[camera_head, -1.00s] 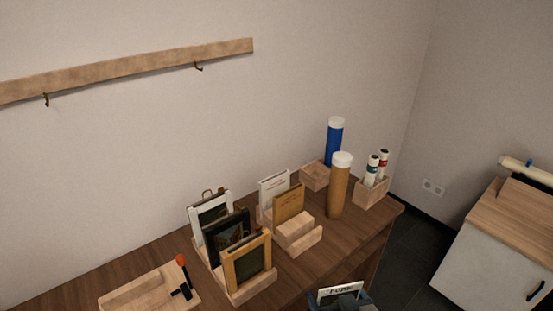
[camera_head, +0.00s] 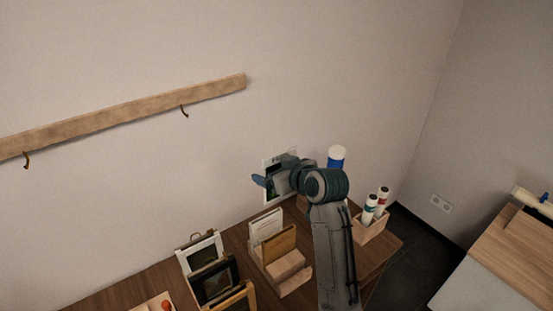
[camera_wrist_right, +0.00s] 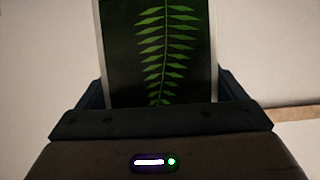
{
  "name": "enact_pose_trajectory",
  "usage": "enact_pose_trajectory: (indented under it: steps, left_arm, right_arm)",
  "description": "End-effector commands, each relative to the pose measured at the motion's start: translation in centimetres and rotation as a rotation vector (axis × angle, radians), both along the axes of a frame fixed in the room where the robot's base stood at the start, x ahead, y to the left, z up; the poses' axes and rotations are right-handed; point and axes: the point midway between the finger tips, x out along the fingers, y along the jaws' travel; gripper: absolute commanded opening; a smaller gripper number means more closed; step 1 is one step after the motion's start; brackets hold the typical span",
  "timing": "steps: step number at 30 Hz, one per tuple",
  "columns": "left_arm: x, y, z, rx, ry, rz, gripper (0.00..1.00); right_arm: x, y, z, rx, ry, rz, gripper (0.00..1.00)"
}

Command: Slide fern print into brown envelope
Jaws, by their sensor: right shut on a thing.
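The fern print (camera_wrist_right: 158,50), a dark card with a green fern and pale border, is held upright in my right gripper (camera_head: 276,180). In the head view the print (camera_head: 269,164) shows partly behind the gripper, close to the wall and above the table. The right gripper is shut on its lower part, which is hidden. The brown envelope (camera_head: 279,244) stands upright in a stepped wooden rack (camera_head: 288,265), below the gripper in the picture. A white envelope or card (camera_head: 266,225) stands behind it. My left gripper is not in view.
Several framed pictures (camera_head: 214,281) stand in a rack at the left. A blue tube (camera_head: 337,156) and a wooden box with white tubes (camera_head: 372,228) are at the right. My right arm hides part of the table. A hook rail (camera_head: 120,116) is on the wall.

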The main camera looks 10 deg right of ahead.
Motion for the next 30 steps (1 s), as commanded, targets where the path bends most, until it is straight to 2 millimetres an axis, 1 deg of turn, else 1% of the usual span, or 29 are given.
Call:
enact_pose_trajectory:
  steps: [1, 3, 8, 21, 27, 30]
  left_arm:
    - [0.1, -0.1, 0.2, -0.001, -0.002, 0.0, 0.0]
    - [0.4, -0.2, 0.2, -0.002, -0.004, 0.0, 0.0]
    - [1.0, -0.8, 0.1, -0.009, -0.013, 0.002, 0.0]
    - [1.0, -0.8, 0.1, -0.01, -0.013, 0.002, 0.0]
    - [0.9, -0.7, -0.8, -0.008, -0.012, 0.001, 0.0]
    - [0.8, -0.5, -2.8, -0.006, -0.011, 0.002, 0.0]
  right_arm:
    - [0.2, 0.0, 0.4, -0.002, 0.0, 0.004, 0.65]
    - [0.3, 0.1, 0.2, -0.003, 0.002, 0.008, 0.65]
    - [0.2, 0.1, -1.4, -0.001, 0.004, 0.008, 0.65]
    - [0.2, 0.1, -7.6, -0.002, 0.003, 0.006, 0.65]
    - [0.2, 0.0, -10.6, -0.002, 0.003, 0.006, 0.65]
    - [0.2, 0.1, -12.4, -0.002, 0.0, 0.005, 0.65]
